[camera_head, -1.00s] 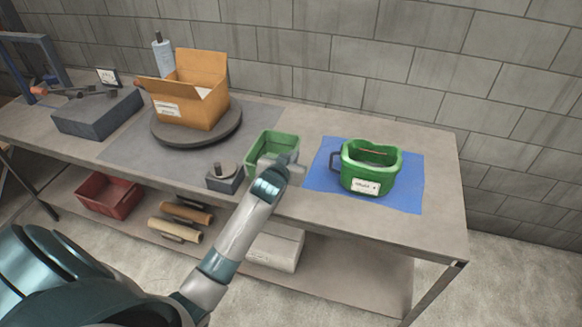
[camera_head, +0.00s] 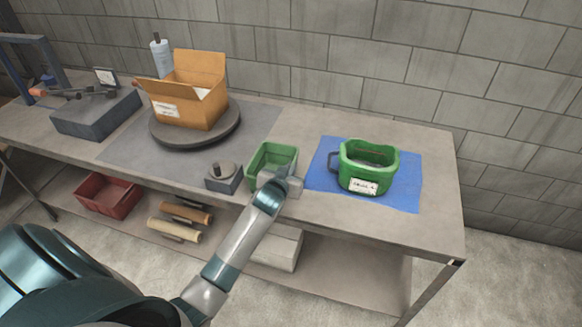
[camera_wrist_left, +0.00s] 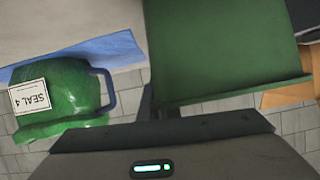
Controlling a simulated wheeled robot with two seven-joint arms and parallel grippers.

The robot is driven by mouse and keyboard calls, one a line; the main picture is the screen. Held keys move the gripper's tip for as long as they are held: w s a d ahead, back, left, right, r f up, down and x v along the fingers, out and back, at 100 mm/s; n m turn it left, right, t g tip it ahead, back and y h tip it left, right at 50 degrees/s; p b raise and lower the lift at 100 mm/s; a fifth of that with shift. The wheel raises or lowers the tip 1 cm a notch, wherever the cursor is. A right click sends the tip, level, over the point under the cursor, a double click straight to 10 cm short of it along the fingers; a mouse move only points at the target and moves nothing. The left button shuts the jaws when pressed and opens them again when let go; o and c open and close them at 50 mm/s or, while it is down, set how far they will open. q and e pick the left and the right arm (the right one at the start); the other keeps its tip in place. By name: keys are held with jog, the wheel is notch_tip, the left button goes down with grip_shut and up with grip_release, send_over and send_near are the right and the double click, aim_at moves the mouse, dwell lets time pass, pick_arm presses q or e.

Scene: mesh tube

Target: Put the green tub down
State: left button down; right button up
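A small open green tub (camera_head: 272,158) is near the front edge of the bench, right of the small dark block. My left gripper (camera_head: 284,182) is at the tub's near right side and appears shut on its wall. The tub fills the top middle of the left wrist view (camera_wrist_left: 222,55), where a dark finger (camera_wrist_left: 147,103) meets its edge. The arm hides the tub's lower near part, and I cannot tell whether its base touches the bench. My right gripper is not in view.
A green bucket (camera_head: 370,168) labelled SEAL 4 stands on a blue mat (camera_head: 408,195) to the right. A cardboard box (camera_head: 190,105) sits on a dark turntable (camera_head: 225,130). A dark block with a knob (camera_head: 222,178) stands just left. A red bin (camera_head: 107,193) is on the lower shelf.

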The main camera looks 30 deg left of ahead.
pick_arm(q)
jog(key=shift+f, duration=0.2)
jog(key=c, duration=2)
grip_release()
jog(key=shift+r, duration=0.2)
jog(key=b+v, duration=0.2)
jog(key=v, duration=1)
